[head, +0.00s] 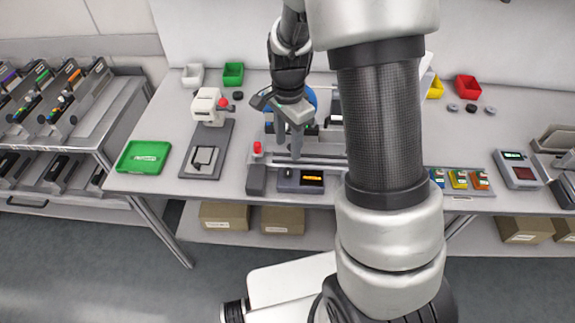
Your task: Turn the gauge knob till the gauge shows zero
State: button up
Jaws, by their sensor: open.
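My gripper (288,146) hangs fingers down over the middle of the bench, open, with nothing seen between its fingers. Below it, at the front edge, is a dark unit with a small lit orange display (312,178); it may be the gauge, but its reading is too small to make out. Just left of this unit stands a grey block (256,178) with a red knob (257,148) on top. My gripper is to the right of this knob and apart from it. I cannot tell whether this is the gauge knob. My arm hides part of the bench to the right.
A white device (206,103) with a red knob, a grey plate (198,165) and a green tray (143,157) stand left. Coloured blocks (459,179) and a unit with a green display (517,170) stand right. A loaded trolley (95,125) is at far left.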

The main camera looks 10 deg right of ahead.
aim_at(288, 171)
notch_tip(288, 171, down, 11)
jog(key=shift+r, duration=0.15)
jog(key=c, duration=1.1)
jog(key=shift+o, duration=0.2)
